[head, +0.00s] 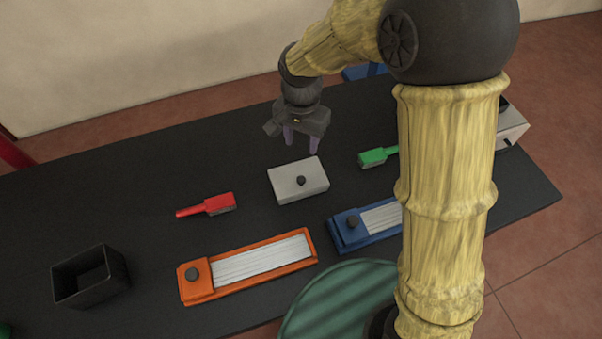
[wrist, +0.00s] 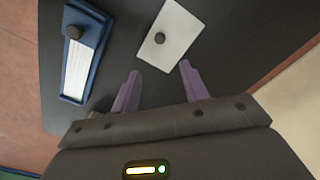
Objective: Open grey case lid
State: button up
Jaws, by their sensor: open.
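The grey case (head: 287,189) lies on the dark table near its middle, its pale lid in place with a dark round knob (head: 301,181) on top. In the wrist view the case lid (wrist: 177,38) and its knob (wrist: 160,38) show beyond my fingertips. My gripper (head: 302,145) hangs above the table just behind the case, pointing down. Its purple fingers (wrist: 161,72) are apart with nothing between them. The gripper does not touch the case. The inside of the case is hidden by the lid.
A red brush (head: 219,204) lies left of the case and a green brush (head: 374,157) to its right. In front are an orange tray (head: 196,292) and a blue tray (head: 345,238), each with a dark knob. An open black box (head: 66,291) stands at front left.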

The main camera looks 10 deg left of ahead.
aim_at(301, 179)
notch_tip(301, 179, down, 15)
jog(key=p, duration=0.3)
jog(key=shift+f+p, duration=0.2)
jog(key=shift+p, duration=0.1)
grip_shut()
